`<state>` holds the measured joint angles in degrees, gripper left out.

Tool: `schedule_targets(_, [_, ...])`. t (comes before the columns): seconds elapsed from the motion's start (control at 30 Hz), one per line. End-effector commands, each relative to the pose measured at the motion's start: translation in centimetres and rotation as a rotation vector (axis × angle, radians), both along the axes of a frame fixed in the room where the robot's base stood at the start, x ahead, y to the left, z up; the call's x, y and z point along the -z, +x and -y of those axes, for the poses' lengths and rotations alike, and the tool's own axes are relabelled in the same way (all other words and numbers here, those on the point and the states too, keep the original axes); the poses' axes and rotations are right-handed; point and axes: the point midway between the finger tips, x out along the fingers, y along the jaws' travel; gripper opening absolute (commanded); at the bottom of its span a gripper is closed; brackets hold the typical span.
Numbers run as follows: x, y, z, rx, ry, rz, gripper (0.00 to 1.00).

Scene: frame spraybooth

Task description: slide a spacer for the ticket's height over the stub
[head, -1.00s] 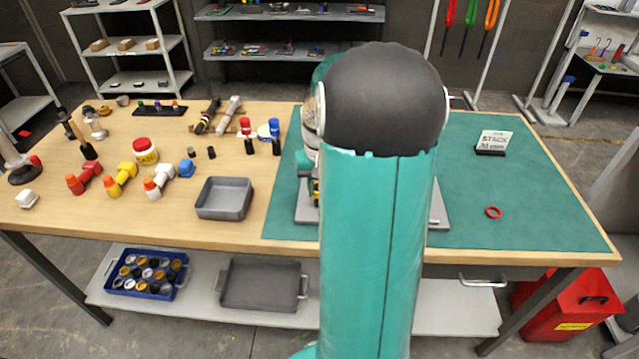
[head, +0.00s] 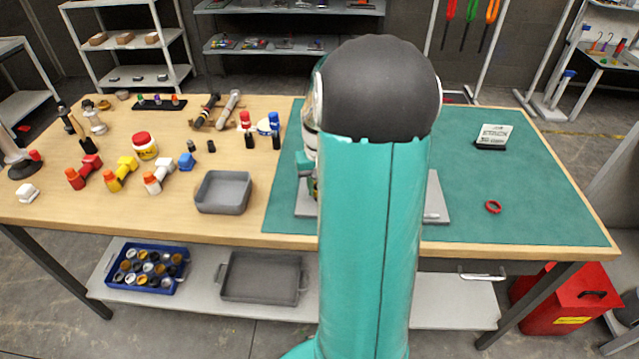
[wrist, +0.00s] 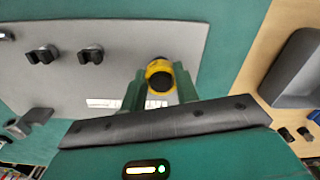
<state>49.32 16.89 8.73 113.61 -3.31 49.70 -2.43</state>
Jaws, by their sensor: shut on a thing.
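In the wrist view my gripper (wrist: 158,88) is shut on a yellow ring-like spacer (wrist: 152,67) with a dark round middle. It is held over the grey plate (wrist: 205,40). I cannot tell whether the stub is inside the dark middle, nor whether the spacer touches the plate. A red ring (head: 493,206) lies on the mat.
A grey tray (head: 223,192) stands left of the mat (head: 545,190). Tools and coloured fittings crowd the bench's left. The mat's right side is mostly clear.

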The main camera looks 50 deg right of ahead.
Motion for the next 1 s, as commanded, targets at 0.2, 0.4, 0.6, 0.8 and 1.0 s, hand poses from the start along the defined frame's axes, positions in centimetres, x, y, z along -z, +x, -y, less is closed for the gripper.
schedule_targets(0.2, [0.0, 0.0, 0.0, 0.000, 0.000, 0.000, 0.46])
schedule_targets(0.4, [0.0, 0.0, 0.0, 0.000, 0.000, 0.000, 0.56])
schedule_targets(0.6, [-0.3, 0.0, 0.0, 0.000, -0.001, 0.001, 0.56])
schedule_targets(0.8, [-3.0, 0.0, 0.0, 0.001, -0.003, 0.003, 0.56])
schedule_targets(1.0, [-7.5, 0.1, 0.0, -0.001, -0.004, 0.004, 0.56])
